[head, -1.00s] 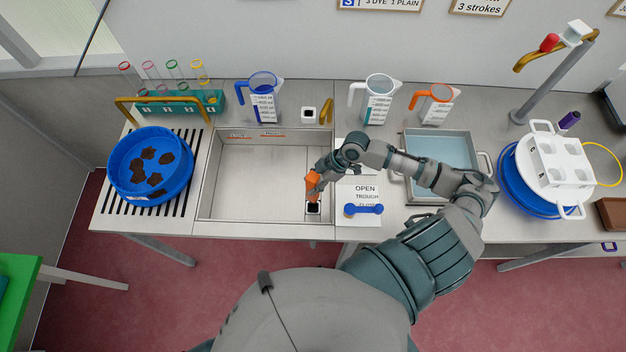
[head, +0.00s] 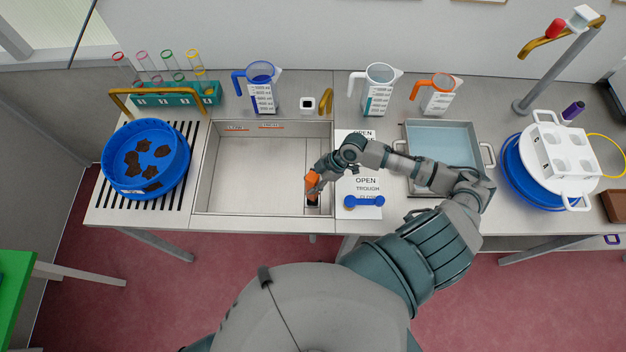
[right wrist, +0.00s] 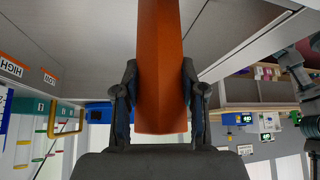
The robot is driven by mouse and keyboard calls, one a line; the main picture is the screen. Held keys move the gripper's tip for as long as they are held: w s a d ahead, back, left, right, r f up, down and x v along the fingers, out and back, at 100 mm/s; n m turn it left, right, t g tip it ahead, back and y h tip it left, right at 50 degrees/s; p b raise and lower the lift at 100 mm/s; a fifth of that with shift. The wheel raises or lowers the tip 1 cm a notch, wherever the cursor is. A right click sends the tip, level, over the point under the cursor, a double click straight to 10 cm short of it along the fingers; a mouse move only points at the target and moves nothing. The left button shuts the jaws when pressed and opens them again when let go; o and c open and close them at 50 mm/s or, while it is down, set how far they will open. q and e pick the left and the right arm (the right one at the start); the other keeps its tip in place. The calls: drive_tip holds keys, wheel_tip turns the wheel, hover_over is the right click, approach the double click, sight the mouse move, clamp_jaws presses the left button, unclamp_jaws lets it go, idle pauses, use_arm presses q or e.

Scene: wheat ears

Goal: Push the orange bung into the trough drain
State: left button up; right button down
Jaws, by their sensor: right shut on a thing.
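The orange bung (head: 312,180) is between the fingers of my right gripper (head: 313,188), at the right end of the steel trough (head: 255,212). In the right wrist view the bung (right wrist: 160,60) stands between the two fingers (right wrist: 160,100), which are shut on it. The dark square drain (head: 312,200) lies in the trough floor just below the bung in the head view. The bung and gripper partly cover the drain, and I cannot tell whether the bung touches it.
A blue dumbbell-shaped handle (head: 364,201) lies on a printed card right of the trough. A steel tray of water (head: 408,190) stands further right. A blue sieve (head: 112,180) sits on the left rack. Jugs (head: 378,90) stand behind. The trough's left part is empty.

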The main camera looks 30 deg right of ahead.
drive_tip(key=shift+p, duration=0.6)
idle(0.8)
drive_tip(key=shift+f, duration=0.2)
idle(0.3)
drive_tip(key=shift+f+b, duration=1.2)
drive_tip(key=shift+f, duration=0.6)
drive_tip(key=c, duration=0.6)
unclamp_jaws()
drive_tip(key=shift+r, duration=0.1)
drive_tip(key=v, duration=1.1)
drive_tip(key=shift+s+d+r, duration=0.1)
drive_tip(key=shift+d+r, duration=0.1)
drive_tip(key=shift+r, duration=0.1)
